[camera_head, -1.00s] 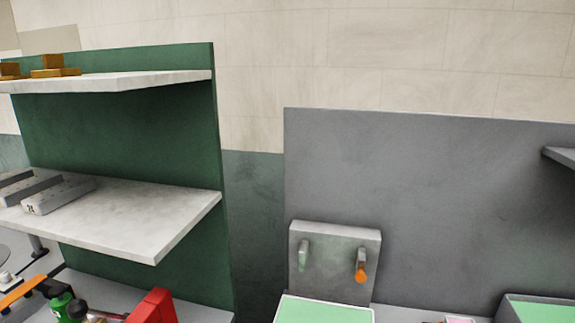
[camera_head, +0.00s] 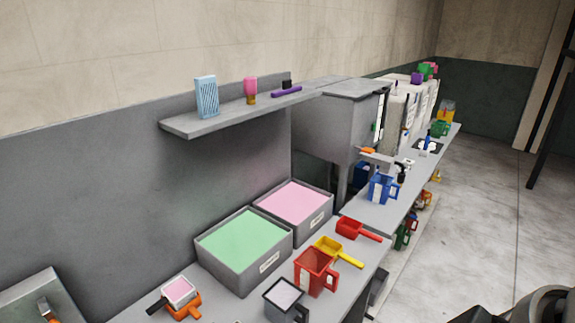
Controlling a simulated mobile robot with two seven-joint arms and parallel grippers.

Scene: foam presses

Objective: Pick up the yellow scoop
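The yellow scoop (camera_head: 328,246) lies on the grey bench in the head view, its handle pointing right toward the bench's front edge. It sits between a red scoop (camera_head: 349,227) behind it and a red jug (camera_head: 314,270) in front of it. Nothing holds the scoop. Neither of my grippers shows. A dark part of my own arm shows at the bottom right, well apart from the scoop.
Grey bins of green foam (camera_head: 243,238) and pink foam (camera_head: 293,202) stand behind the scoop. A dark grey jug (camera_head: 285,302) and an orange scoop (camera_head: 184,304) are nearer. A shelf (camera_head: 240,112) overhangs the bench. Floor (camera_head: 470,220) to the right is open.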

